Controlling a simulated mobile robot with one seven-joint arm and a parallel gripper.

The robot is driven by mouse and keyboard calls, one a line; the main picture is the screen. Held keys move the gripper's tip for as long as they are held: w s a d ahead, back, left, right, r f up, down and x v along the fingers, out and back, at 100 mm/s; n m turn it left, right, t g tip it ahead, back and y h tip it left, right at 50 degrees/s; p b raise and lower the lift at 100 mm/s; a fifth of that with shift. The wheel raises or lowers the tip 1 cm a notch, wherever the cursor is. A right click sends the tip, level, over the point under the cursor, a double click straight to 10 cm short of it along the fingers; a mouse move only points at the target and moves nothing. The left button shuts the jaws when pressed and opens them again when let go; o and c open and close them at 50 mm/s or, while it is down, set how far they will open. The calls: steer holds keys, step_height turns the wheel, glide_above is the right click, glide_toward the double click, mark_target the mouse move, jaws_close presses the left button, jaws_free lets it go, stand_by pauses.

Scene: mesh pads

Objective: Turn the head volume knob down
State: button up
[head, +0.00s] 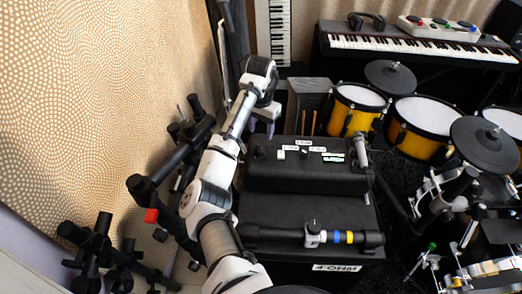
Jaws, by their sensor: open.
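A black amp head (330,178) sits on top of a larger black cabinet (300,212). Small white labels (304,143) and a few small light and dark controls are on the head's upper surface. They are too small to tell which one is the volume knob or how it is turned. My white arm reaches up from the bottom and bends over at the top. My gripper (260,127) points down beyond the head's far left corner, apart from the labelled controls. It is open, with nothing visible between its fingers.
A black bar with blue and yellow bands (336,237) lies across the cabinet front. Yellow drums (425,118) and cymbal pads (483,143) stand at right. Black stands (160,190) crowd the left by the patterned wall. A keyboard (420,44) is at the back.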

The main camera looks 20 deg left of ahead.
mark_target(261, 150)
step_height(261, 150, down, 9)
steer(key=shift+f, duration=0.1)
stand_by(0.3)
steer(key=c, duration=1)
steer(key=shift+o, duration=0.2)
